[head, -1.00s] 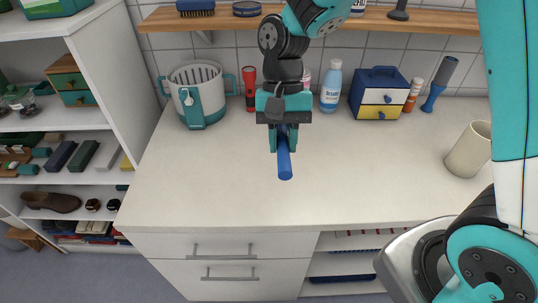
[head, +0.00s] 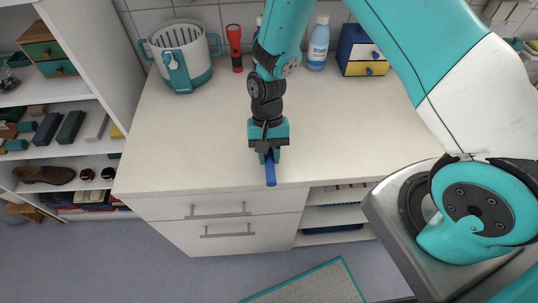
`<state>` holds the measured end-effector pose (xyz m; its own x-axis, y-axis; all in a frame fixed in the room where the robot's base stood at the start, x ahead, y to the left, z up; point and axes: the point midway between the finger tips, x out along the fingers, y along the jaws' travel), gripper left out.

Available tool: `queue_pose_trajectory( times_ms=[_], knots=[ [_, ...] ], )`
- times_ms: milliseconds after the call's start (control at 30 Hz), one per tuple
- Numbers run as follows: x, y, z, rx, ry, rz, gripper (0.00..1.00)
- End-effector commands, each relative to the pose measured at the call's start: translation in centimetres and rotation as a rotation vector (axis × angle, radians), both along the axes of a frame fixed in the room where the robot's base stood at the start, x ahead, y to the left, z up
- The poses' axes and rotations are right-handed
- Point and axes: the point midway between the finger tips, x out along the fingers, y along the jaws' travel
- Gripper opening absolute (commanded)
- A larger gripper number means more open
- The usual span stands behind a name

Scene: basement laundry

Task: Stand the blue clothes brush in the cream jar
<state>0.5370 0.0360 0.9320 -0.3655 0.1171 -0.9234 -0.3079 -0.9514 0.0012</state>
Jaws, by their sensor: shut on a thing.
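My gripper (head: 268,156) points down over the front part of the white counter (head: 185,140), near its front edge. It is shut on the blue clothes brush (head: 270,173). Only a plain blue length of the brush shows below the fingers, its lower end close to the counter's front edge in the picture. The rest of the brush is hidden by the gripper, and its height above the counter is hard to tell. The cream jar is not visible now; my own arm covers the right side of the counter, where the jar stood in the earlier view.
At the back stand a white and teal basket (head: 181,50), a red flashlight (head: 235,48), a pale blue bottle (head: 318,43) and a small blue drawer box (head: 360,52). Shelves with shoes and boxes (head: 70,127) flank the left. The counter's left and middle are clear.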

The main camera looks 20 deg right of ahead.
Motion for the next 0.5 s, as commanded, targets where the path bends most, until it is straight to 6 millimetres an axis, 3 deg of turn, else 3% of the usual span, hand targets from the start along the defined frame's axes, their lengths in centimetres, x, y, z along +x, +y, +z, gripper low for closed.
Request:
queue_pose_trajectory(
  times_ms=[133, 500],
  knots=[
    [0.0, 0.0, -1.5, 0.000, 0.000, 0.000, 0.00],
    [0.0, 0.0, -2.0, 0.000, 0.000, 0.000, 0.00]
  ],
)
